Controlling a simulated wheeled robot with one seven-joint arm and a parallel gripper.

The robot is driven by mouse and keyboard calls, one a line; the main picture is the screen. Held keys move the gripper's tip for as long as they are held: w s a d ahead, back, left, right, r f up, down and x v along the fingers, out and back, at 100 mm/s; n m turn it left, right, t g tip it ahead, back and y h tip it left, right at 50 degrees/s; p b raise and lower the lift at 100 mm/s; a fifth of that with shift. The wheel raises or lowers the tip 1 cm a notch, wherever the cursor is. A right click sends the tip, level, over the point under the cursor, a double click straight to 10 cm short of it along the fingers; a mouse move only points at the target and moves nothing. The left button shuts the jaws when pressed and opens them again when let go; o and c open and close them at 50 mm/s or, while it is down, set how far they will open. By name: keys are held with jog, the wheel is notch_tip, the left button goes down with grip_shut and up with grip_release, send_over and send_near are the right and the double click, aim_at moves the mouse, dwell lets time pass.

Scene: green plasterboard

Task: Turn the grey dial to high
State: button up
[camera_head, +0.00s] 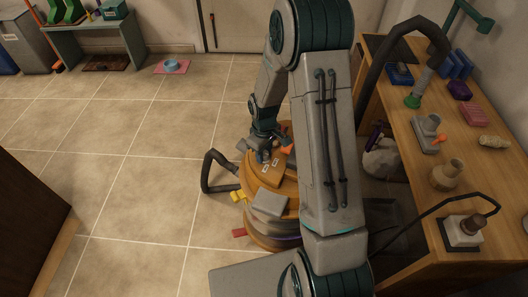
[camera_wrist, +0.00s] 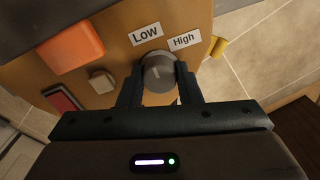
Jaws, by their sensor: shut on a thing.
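The grey dial (camera_wrist: 158,72) sits on the orange-brown top of a round machine (camera_head: 258,187). White labels reading LOW (camera_wrist: 146,34) and High (camera_wrist: 184,41) lie beyond it in the wrist view. A light mark on the dial's face points up, roughly between the labels; its exact setting is hard to tell. My gripper (camera_wrist: 160,88) is shut on the dial, one finger on each side. In the head view my gripper (camera_head: 264,147) is over the machine's top, and the dial is hidden there.
An orange block (camera_wrist: 71,47), a small pale button (camera_wrist: 102,82) and a red piece (camera_wrist: 63,99) are on the same panel. A yellow part (camera_head: 238,197) and a black hose (camera_head: 209,172) stick out at the machine's left.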

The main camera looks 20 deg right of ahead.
jog(key=m+b, duration=0.1)
jog(key=m, duration=1)
jog(key=shift+m, duration=0.3)
dwell(0.7)
jog(key=o, duration=1)
jog(key=shift+r, duration=0.15)
notch_tip(320, 180, up, 14)
jog(key=shift+f+p, duration=0.2)
jog(key=shift+p, duration=0.6)
